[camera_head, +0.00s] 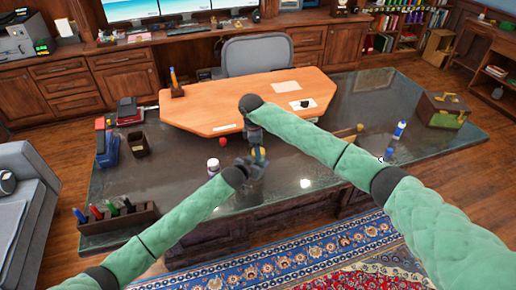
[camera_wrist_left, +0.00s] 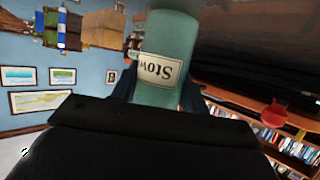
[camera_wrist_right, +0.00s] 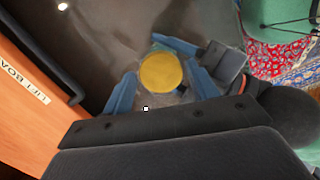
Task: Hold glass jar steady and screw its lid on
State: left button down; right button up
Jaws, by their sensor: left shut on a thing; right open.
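A teal-looking glass jar (camera_wrist_left: 170,55) with a white label stands out in the left wrist view, between the fingers of my left gripper (camera_wrist_left: 160,90), which is shut on it. In the head view, my left gripper (camera_head: 250,170) is over the front part of the dark glossy desk. A round yellow lid (camera_head: 259,153) shows at the top of the jar; I cannot tell how it is seated. In the right wrist view, the lid (camera_wrist_right: 160,72) lies between the spread blue fingers of my right gripper (camera_wrist_right: 162,90), which is open and points down from above.
The dark desk (camera_head: 345,110) carries a wooden board (camera_head: 215,100) behind my grippers. A pen tray (camera_head: 117,217) is at the front left, a wooden box (camera_head: 440,110) at the right.

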pick_arm(q)
jog(key=shift+f, duration=0.1)
pick_arm(e)
notch_tip(320, 180, up, 12)
jog(key=a, duration=0.1)
jog(key=shift+a+f, duration=0.2)
jog(key=shift+f, duration=0.05)
pick_arm(q)
jog(key=c, duration=0.7)
grip_release()
jog(key=shift+o, duration=0.2)
jog(key=shift+s, duration=0.1)
jog(key=shift+s+a+b, duration=0.3)
jog(key=shift+s+a, duration=0.05)
jog(key=shift+s, duration=0.15)
jog(key=b+v, duration=0.1)
jog(key=v, duration=0.4)
jog(key=shift+b, duration=0.4)
jog(key=shift+s+a+r, duration=0.35)
jog(key=shift+s+r, duration=0.15)
jog(key=shift+s, duration=0.05)
pick_arm(e)
jog(key=shift+f, duration=1.35)
